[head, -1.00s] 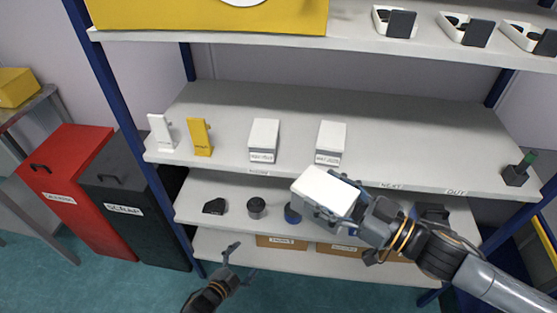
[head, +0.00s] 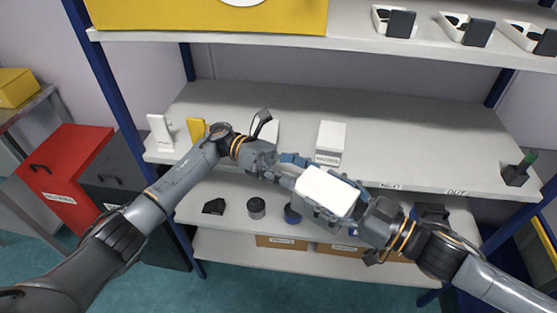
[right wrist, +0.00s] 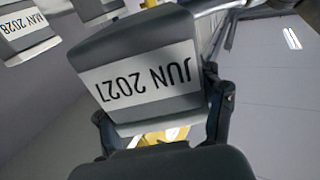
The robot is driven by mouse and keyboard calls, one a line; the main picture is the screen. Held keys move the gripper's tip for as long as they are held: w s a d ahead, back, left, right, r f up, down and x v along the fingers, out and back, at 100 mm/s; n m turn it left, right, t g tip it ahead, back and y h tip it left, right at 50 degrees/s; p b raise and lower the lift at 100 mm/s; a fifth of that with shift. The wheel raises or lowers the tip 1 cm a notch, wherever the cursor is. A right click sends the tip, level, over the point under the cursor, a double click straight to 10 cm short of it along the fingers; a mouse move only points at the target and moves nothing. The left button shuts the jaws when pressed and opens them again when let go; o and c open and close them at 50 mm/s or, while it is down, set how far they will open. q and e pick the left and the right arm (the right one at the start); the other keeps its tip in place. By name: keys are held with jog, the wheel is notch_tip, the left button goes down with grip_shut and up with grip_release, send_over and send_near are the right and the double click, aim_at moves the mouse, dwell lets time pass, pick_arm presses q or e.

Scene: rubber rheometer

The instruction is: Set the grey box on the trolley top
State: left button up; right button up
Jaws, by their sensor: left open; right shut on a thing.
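The grey box (head: 327,190) has a white top in the head view. In the right wrist view its grey face (right wrist: 140,70) carries a label reading JUN 2027. My right gripper (right wrist: 163,118) is shut on it, one finger on each side, and holds it in front of the shelves. My left gripper (head: 284,158) is open, with its fingers close to the box's upper left end; I cannot tell whether they touch it. I cannot identify the trolley top for certain; a grey metal stand (head: 28,108) shows at the left edge.
Another white-topped box (head: 331,140) stands on the middle shelf (head: 400,130), and one more is partly hidden behind my left gripper. White (head: 160,130) and yellow (head: 196,127) holders stand left. A red bin (head: 65,165) and a dark scrap bin stand beside the shelves.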

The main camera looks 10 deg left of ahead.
aim_at(322, 202)
pick_arm(q)
jog(key=w+a+m+t+y, duration=0.1)
jog(key=w+a+m+y, duration=0.1)
jog(key=a+m+y, duration=0.35)
pick_arm(e)
jog(key=shift+a+r, duration=0.1)
jog(key=shift+a, duration=0.05)
pick_arm(q)
jog(key=x, duration=1.2)
jog(key=shift+w+d+r, duration=0.1)
jog(key=shift+d+r, duration=0.1)
jog(key=shift+d, duration=0.15)
jog(key=c, duration=1.6)
jog(key=shift+r, duration=0.1)
pick_arm(e)
jog(key=o, duration=1.2)
pick_arm(q)
jog(key=shift+c, duration=1.2)
pick_arm(e)
jog(key=o, duration=0.5)
